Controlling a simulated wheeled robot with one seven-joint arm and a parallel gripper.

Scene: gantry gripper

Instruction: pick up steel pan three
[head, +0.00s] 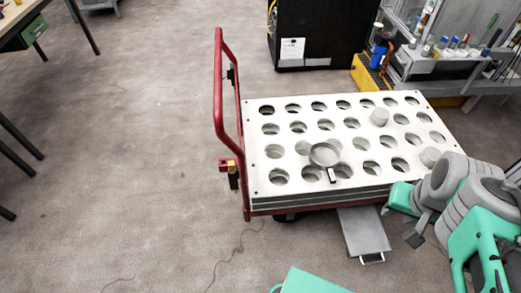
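A round grey steel pan (324,154) sits on top of the white perforated plate (257,150) of a cart, left of the plate's middle. Its short handle, dark with a white part, points toward the front edge. No number shows on the pan, so I cannot tell whether it is pan three. My green and grey arm is folded at the right, apart from the pan. A small dark grey part at its lower left may be my gripper; no fingers can be made out there.
The red cart handle (219,85) rises at the left. A grey tray (363,231) juts out in front. The left floor is largely clear.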

